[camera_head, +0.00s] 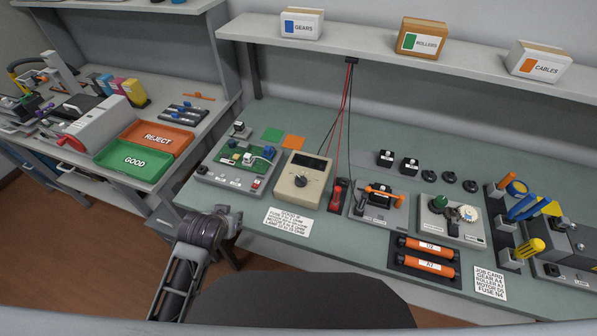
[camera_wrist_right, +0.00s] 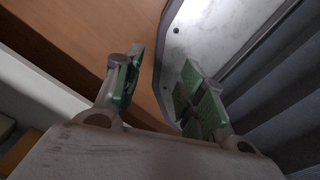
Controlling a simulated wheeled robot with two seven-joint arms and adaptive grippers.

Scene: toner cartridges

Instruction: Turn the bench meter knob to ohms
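The bench meter (camera_head: 291,188) is a beige box with a dark display, standing on the green bench left of the middle in the head view. Its dark round knob (camera_head: 301,181) is on the front face; the knob's exact setting is too small to read. My left gripper (camera_head: 231,213) is at the bench's front edge, left of and nearer than the meter, apart from it. Its fingers are too small and foreshortened to tell open from shut. My right gripper (camera_wrist_right: 160,88) shows only in the right wrist view, its green-padded fingers apart with nothing between them.
Red and black leads (camera_head: 345,110) hang from the shelf behind the meter. A circuit board fixture (camera_head: 235,165) stands left of it, a red probe (camera_head: 336,194) right. A printed card (camera_head: 288,221) lies in front. Orange rollers (camera_head: 427,254) lie farther right.

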